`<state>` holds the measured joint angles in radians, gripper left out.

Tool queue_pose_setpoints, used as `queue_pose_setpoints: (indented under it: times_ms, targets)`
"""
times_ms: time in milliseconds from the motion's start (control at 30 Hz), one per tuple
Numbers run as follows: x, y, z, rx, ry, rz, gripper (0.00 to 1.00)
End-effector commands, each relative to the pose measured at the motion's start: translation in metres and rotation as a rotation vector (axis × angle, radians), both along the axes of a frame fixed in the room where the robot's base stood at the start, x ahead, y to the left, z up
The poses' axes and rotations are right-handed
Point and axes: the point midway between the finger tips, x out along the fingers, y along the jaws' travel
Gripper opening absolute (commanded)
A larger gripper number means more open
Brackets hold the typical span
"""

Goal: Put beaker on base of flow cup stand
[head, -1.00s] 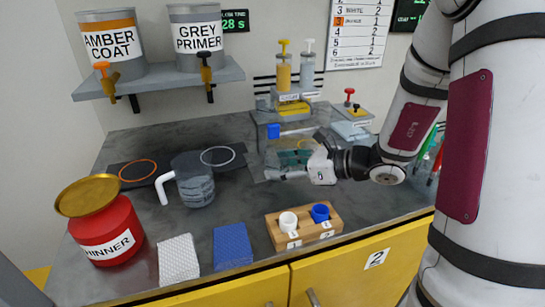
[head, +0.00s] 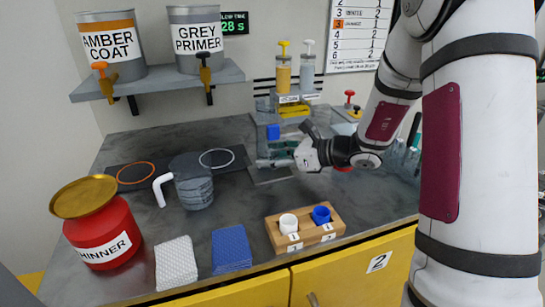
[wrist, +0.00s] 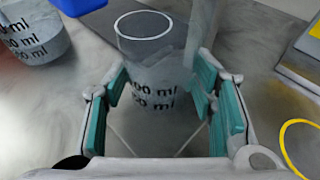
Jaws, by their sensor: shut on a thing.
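My gripper (wrist: 165,100) has its teal pads on either side of a clear beaker (wrist: 152,85) with dark "ml" marks. It is shut on the beaker. A grey upright post (wrist: 203,30) rises just beyond the beaker in the wrist view. In the head view my gripper (head: 276,160) points left, low over the table. It is beside the stand, whose grey base plate (head: 268,177) partly shows. A blue part (head: 273,132) sits behind the fingers.
A grey jug (head: 195,188) with a white handle stands left of my gripper. A red thinner can (head: 103,235) is at far left. A wooden rack (head: 305,229) with white and blue cups is in front. Pump dispensers (head: 283,73) stand behind.

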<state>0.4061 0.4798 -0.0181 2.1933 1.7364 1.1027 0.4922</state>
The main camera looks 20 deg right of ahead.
Motion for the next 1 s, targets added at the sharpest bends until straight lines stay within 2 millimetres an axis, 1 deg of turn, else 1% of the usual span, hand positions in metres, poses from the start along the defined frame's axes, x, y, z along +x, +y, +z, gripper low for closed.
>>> queue_pose_setpoints:
  times_ms: [67,100,167,200,467,600,767,1000]
  targets:
    - [0.0,0.0,-0.003,0.001,0.001,0.0,0.23]
    - [0.0,0.0,-0.003,0.0,0.0,0.0,0.56]
    - [0.0,0.0,-0.003,0.0,0.0,0.0,0.69]
    - [0.0,0.0,-0.003,0.0,0.0,0.0,0.71]
    - [0.0,0.0,-0.002,0.0,0.0,0.0,0.71]
    - [-0.001,0.0,0.002,0.0,0.0,0.0,0.71]
    - [-0.017,-0.018,0.011,-0.001,0.0,-0.004,0.71]
    - [-0.051,-0.052,0.028,-0.001,0.0,-0.004,0.71]
